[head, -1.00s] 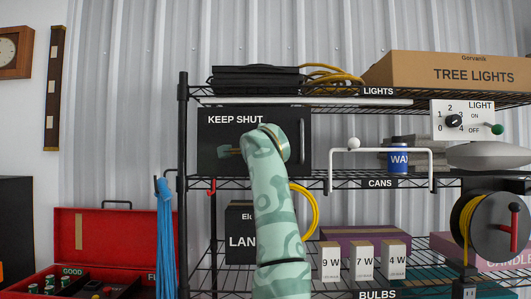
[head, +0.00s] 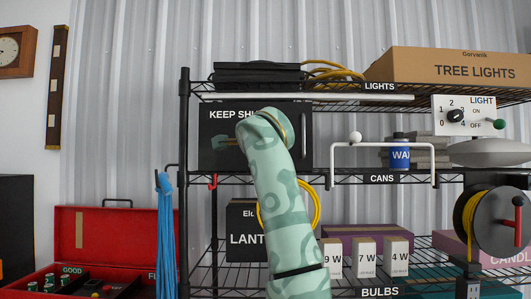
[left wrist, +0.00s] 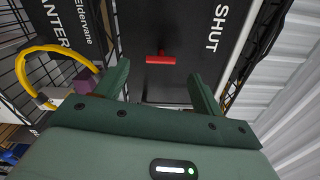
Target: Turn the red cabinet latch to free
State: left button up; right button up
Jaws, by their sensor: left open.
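The black cabinet (head: 303,145) marked KEEP SHUT stands on the wire shelf in the head view. Its red latch (left wrist: 160,60) shows in the left wrist view as a short bar on the dark door, lying crosswise to the lettering. My arm hides the latch in the head view. My left gripper (head: 228,143) is in front of the cabinet door. In the left wrist view the left gripper (left wrist: 162,82) is open and empty, with the latch ahead, between its fingers' lines and apart from them. My right gripper is in neither view.
A lantern box (head: 243,222) and a yellow cable loop (head: 316,207) are below the cabinet. A white rail (head: 383,145) and wax can (head: 399,154) stand right of it. A red hook (head: 213,182) hangs at the shelf's left, near blue cord (head: 166,235).

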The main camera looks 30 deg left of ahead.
pick_arm(q)
jog(key=b+v, duration=0.3)
jog(key=v, duration=0.7)
jog(key=shift+s, duration=0.25)
jog(key=shift+d, duration=0.1)
